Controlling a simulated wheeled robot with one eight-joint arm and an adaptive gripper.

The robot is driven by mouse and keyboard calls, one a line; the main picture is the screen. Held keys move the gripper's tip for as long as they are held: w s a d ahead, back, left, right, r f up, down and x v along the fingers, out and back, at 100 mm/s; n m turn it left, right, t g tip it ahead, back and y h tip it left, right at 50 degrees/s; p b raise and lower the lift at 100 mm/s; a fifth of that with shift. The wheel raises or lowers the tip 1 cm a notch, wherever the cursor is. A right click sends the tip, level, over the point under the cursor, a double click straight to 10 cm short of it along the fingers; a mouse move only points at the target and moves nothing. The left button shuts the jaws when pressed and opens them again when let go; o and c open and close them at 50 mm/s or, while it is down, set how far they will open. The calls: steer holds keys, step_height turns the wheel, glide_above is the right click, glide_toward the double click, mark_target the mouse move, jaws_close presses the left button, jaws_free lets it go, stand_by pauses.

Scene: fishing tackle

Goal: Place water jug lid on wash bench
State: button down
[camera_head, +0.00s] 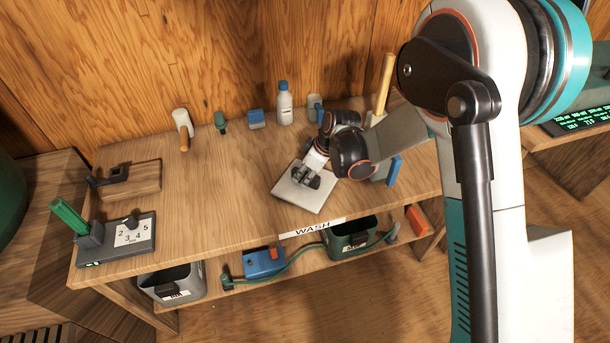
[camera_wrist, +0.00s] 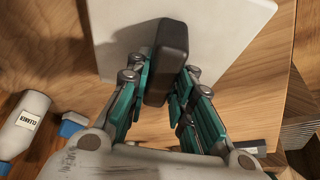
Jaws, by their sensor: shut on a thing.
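The water jug lid appears to be the off-white square plate (camera_head: 300,200) with a dark block handle, at the front middle of the wash bench (camera_head: 220,190). In the wrist view the lid (camera_wrist: 228,38) fills the upper middle, with its black handle (camera_wrist: 168,55) between my fingers. My gripper (camera_head: 307,179) is shut on that handle from above; it also shows in the wrist view (camera_wrist: 166,88). The lid looks nearly flat, close over or on the bench top, just behind the WASH label (camera_head: 312,228). I cannot tell whether it touches the wood.
A white bottle (camera_head: 285,105), a blue block (camera_head: 256,119) and a green-topped item (camera_head: 220,122) stand along the back. A dark numbered device (camera_head: 120,240) sits front left. Bins and a blue box (camera_head: 264,263) are on the shelf below. The bench's left middle is clear.

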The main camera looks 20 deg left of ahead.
steer(key=c, duration=1.4)
jaws_free()
steer(key=shift+f, duration=0.1)
steer(key=shift+r, duration=0.25)
steer(key=p+v, duration=0.3)
steer(key=v, duration=0.8)
steer(key=shift+s+d+r+p, duration=0.1)
steer(key=shift+d+r+p, duration=0.05)
steer(key=shift+r+p, duration=0.2)
